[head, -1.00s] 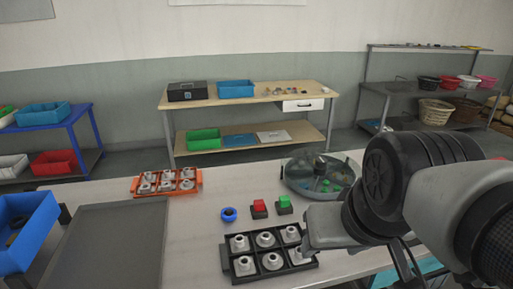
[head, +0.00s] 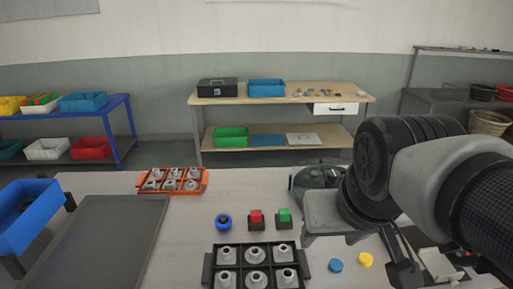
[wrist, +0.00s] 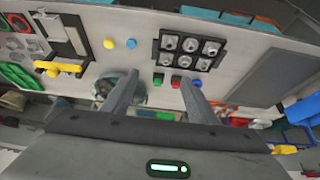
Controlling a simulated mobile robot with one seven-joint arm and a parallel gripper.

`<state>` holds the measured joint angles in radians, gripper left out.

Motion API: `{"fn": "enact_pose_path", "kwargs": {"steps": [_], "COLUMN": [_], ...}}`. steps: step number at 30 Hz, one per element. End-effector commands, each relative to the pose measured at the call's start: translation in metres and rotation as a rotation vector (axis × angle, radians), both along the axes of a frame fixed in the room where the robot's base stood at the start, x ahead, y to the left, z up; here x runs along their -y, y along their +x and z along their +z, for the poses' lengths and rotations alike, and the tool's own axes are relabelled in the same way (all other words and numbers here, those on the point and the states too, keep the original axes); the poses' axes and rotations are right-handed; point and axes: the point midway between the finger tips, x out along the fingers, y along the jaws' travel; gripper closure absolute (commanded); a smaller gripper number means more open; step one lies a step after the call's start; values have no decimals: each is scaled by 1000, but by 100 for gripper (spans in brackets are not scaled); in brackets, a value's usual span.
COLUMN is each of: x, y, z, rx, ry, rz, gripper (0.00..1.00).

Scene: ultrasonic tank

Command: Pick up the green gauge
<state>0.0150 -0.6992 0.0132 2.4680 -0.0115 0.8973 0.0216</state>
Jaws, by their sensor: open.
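A small green block on a dark base (head: 284,217) stands on the pale table, right of a similar red one. It is the clearest green piece here; I cannot tell for certain that it is the green gauge. In the wrist view the green block (wrist: 158,79) shows beyond and between my fingertips. My gripper (wrist: 160,82) is open, with nothing between its fingers, apart from the block. The round tank (head: 306,178) is partly hidden behind my arm.
A black tray of metal parts (head: 208,268) is in front. An orange tray (head: 143,188), a grey mat (head: 110,235) and blue and yellow discs (head: 336,265) (head: 365,259) lie around.

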Motion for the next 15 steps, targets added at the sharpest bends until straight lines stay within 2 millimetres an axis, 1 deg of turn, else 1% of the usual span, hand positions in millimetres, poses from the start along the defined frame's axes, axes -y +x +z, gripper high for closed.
{"fn": "enact_pose_path", "kwargs": {"steps": [1, 5, 8, 10, 11, 14, 15], "x": [2, 9, 14, 18, 20, 23, 23], "y": [10, 34, 57, 76, 86, 126, 145], "z": [0, 0, -3, -7, -9, -19, -24], "rx": [-20, -59, -92, -118, -129, -170, -184], "ry": [-8, -25, -36, -42, -45, -60, -65], "rz": [-17, -59, -94, -119, -129, -129, -111], "gripper": [46, 46, 46, 46, 46, 46, 46]}}
